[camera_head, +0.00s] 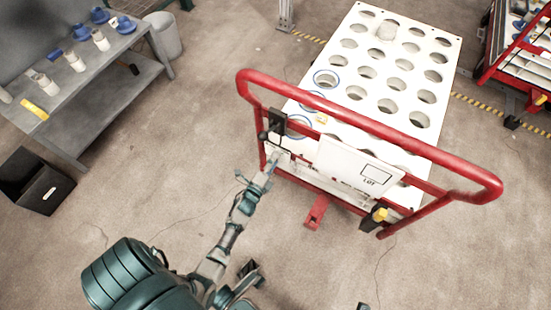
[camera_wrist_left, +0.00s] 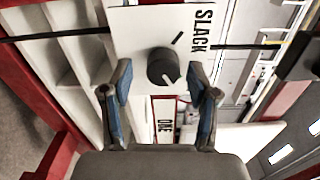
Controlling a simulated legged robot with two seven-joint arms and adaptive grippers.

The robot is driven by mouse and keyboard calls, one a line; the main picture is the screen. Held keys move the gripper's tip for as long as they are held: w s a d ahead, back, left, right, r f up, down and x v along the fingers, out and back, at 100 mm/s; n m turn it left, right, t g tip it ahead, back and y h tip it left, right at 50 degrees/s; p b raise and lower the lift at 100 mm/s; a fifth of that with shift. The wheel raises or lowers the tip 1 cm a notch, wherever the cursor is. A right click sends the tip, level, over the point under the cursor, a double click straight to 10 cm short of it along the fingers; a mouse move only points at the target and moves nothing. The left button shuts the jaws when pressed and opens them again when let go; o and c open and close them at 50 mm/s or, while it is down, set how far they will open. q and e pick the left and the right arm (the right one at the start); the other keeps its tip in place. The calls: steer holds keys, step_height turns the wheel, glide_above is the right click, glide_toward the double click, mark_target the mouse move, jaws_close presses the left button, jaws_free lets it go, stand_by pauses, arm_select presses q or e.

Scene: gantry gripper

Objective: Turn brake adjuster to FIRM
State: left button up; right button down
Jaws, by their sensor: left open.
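The brake adjuster is a round black knob (camera_wrist_left: 163,67) on a white plate (camera_wrist_left: 130,25) in the left wrist view. A pale mark shows on the knob's lower edge. The word SLACK runs sideways at the plate's upper right, near a short black line. No FIRM label can be read. My left gripper (camera_wrist_left: 162,92) is open, its blue-padded fingertips either side of the knob's lower part with gaps at both sides; I see no contact. In the head view my left gripper (camera_head: 272,158) is at the cart's left end, where the knob cannot be made out. My right gripper is not in view.
A red push handle (camera_head: 380,130) rises around the cart's near end. The white cart top (camera_head: 385,75) has rows of round holes. A white LOT panel (camera_head: 352,165) hangs right of my left gripper. A grey bench (camera_head: 95,95) stands at left, with open floor between.

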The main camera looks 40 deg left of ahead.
arm_select(q)
steer(key=v, duration=1)
steer(key=shift+s+d, duration=0.2)
steer(key=shift+s, duration=0.05)
steer(key=shift+f, duration=0.15)
